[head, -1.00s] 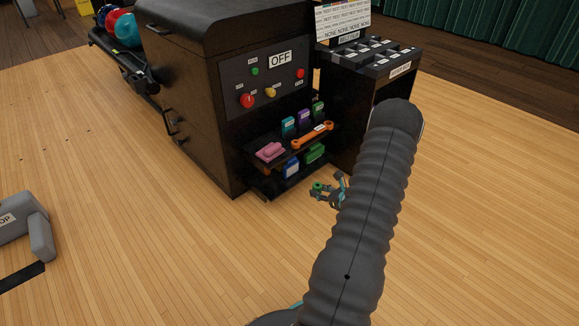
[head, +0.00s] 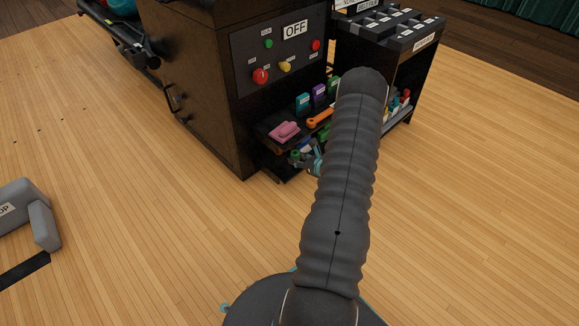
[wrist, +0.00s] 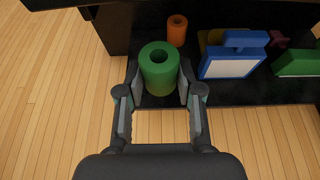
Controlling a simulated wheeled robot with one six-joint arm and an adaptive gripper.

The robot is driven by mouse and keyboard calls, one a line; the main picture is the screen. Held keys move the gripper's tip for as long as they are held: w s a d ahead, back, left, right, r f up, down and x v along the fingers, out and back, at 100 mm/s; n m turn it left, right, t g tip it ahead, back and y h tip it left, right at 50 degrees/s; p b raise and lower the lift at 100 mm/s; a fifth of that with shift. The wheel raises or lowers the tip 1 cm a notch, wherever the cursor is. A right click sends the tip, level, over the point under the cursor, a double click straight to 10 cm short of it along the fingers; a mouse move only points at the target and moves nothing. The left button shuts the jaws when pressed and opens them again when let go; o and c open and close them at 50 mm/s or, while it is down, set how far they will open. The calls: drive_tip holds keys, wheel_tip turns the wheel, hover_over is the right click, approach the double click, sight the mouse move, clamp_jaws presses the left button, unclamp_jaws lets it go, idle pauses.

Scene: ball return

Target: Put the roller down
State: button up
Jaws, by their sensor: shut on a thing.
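My gripper (wrist: 158,95) is shut on a green roller (wrist: 158,68), a short upright cylinder with a hole in its top, in the wrist view. The fingers sit on its left and right sides. The roller is over the front of the black lower shelf (wrist: 220,95); I cannot tell whether its base touches it. An orange roller (wrist: 177,30) stands just behind it. In the head view my gripper (head: 308,158) is small, at the lower shelf's front, with the green roller (head: 295,153) showing; my arm hides part of the shelf.
Right of the green roller on the shelf are a blue item with a white label (wrist: 232,62) and a green item (wrist: 297,64). The upper shelf holds a pink item (head: 284,130) and an orange wrench (head: 320,118). A grey block (head: 22,205) stands on the floor at left.

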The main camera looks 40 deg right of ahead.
sight(288, 171)
drive_tip(key=w, duration=0.1)
drive_tip(key=w+a+f, duration=0.1)
drive_tip(key=w+f, duration=0.1)
drive_tip(key=shift+w+a+f, duration=0.25)
drive_tip(key=shift+w+a, duration=0.05)
drive_tip(key=shift+a, duration=0.1)
drive_tip(key=shift+f+b, duration=0.5)
drive_tip(key=shift+f, duration=1.5)
drive_tip(key=shift+f, duration=0.2)
drive_tip(key=o, duration=1.2)
drive_tip(key=shift+c, duration=0.2)
